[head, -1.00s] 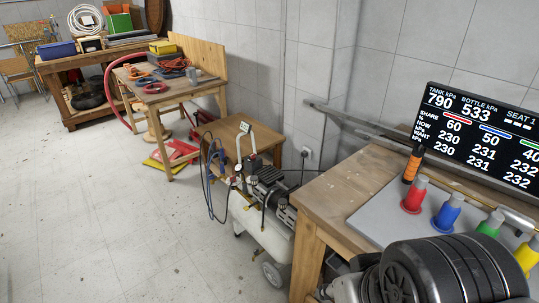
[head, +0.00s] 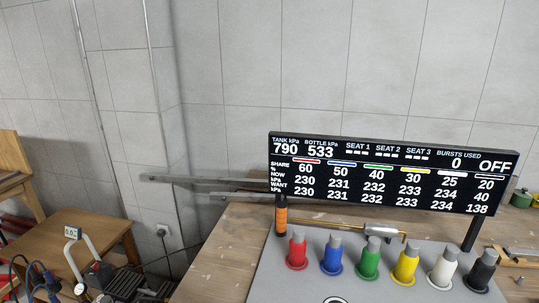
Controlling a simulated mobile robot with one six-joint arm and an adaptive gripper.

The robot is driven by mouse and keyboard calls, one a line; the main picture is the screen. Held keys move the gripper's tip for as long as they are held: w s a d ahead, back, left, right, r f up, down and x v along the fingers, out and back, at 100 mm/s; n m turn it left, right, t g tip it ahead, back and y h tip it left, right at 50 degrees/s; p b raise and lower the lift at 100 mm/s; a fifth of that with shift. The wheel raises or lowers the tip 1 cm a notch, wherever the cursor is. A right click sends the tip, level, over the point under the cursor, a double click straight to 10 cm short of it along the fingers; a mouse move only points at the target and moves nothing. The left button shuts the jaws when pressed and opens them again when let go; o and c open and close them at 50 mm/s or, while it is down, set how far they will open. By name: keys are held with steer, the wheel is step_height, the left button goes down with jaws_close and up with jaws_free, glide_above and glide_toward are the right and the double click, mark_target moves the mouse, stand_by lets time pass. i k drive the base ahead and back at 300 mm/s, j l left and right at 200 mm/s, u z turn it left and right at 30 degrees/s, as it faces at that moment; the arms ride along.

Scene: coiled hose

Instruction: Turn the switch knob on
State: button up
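I cannot make out a switch knob for certain. A round light-rimmed part (head: 337,299) on the grey panel (head: 262,288) is cut off by the bottom edge of the head view, so I cannot tell what it is. The black display (head: 392,175) above the panel reads OFF at its upper right, with tank 790 and bottle 533 kPa. Red (head: 297,252), blue (head: 332,255), green (head: 370,259), yellow (head: 405,264), white (head: 443,269) and black (head: 481,271) coloured pegs with grey tops stand in a row on the panel. My gripper is not in view.
The panel lies on a wooden bench (head: 215,262) against a tiled wall. An orange-and-black handle (head: 281,217) stands by the display's left post, and a brass rod (head: 345,226) lies behind the pegs. A compressor (head: 125,283) and small wooden table (head: 80,235) are at lower left.

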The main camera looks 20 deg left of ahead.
mark_target(96, 266)
steer(key=i+j, duration=0.1)
steer(key=j, duration=0.75)
steer(key=i+j, duration=0.1)
steer(key=j, duration=0.8)
steer(key=i+j, duration=0.1)
steer(key=j, duration=0.75)
steer(key=i+j, duration=0.1)
steer(key=j, duration=0.8)
steer(key=i+j, duration=0.1)
steer(key=j, duration=0.75)
steer(key=i+j, duration=0.1)
steer(key=j, duration=0.8)
steer(key=i+j, duration=0.1)
steer(key=j, duration=0.75)
steer(key=i+j+z, duration=0.1)
steer(key=j, duration=0.8)
